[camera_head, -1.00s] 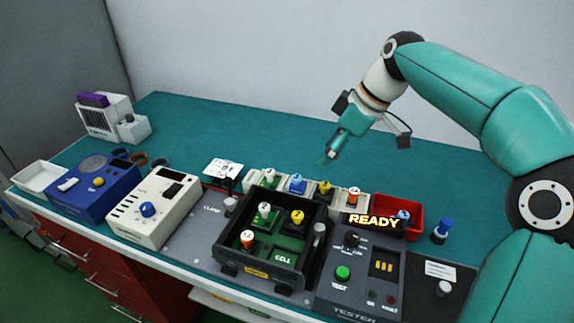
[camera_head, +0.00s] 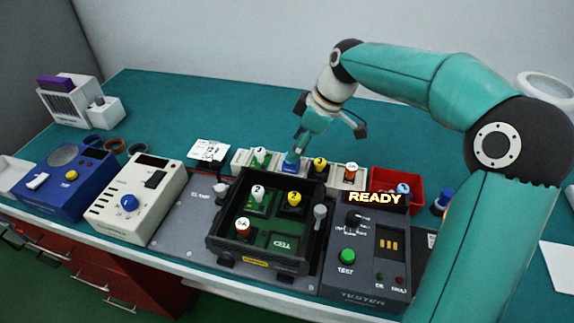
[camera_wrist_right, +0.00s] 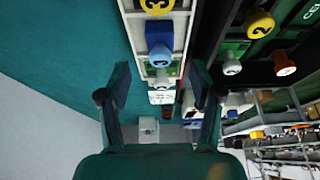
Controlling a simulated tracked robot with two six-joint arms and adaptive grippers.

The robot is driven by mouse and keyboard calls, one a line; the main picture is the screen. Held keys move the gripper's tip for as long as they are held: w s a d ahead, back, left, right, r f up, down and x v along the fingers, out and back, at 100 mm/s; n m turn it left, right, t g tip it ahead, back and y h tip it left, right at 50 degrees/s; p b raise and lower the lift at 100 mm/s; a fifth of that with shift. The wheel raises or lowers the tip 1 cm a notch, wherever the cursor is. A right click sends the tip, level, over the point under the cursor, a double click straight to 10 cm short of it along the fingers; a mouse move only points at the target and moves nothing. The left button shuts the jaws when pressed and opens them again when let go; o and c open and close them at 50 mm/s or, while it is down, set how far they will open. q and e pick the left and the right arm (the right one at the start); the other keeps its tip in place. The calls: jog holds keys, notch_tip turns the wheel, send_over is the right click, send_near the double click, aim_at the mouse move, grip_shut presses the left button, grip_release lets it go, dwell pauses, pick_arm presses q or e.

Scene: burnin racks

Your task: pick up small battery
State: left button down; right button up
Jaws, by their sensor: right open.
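Several small capped pieces that look like batteries stand in a light row tray (camera_head: 334,182). They are a white-capped one (camera_head: 260,154), a blue-capped one (camera_wrist_right: 160,56), a yellow-capped one (camera_head: 319,163) and an orange-capped one (camera_head: 351,169). I cannot tell which is the small battery. My right gripper (camera_head: 291,158) is over the row at the blue-capped piece and mostly hides it in the head view. In the wrist view its two fingers (camera_wrist_right: 160,88) are spread wide, with the blue-capped piece ahead between their lines and nothing gripped. My left gripper is out of view.
A black open box (camera_head: 214,233) with more capped pieces stands in front of the row. The tester (camera_head: 365,265), lit READY, is to its right, and a red bin (camera_head: 411,184) is behind the tester. White (camera_head: 140,207) and blue (camera_head: 62,190) instruments stand left.

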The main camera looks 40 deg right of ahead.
jog(key=shift+x, duration=2.7)
jog(key=shift+s, duration=0.15)
grip_shut()
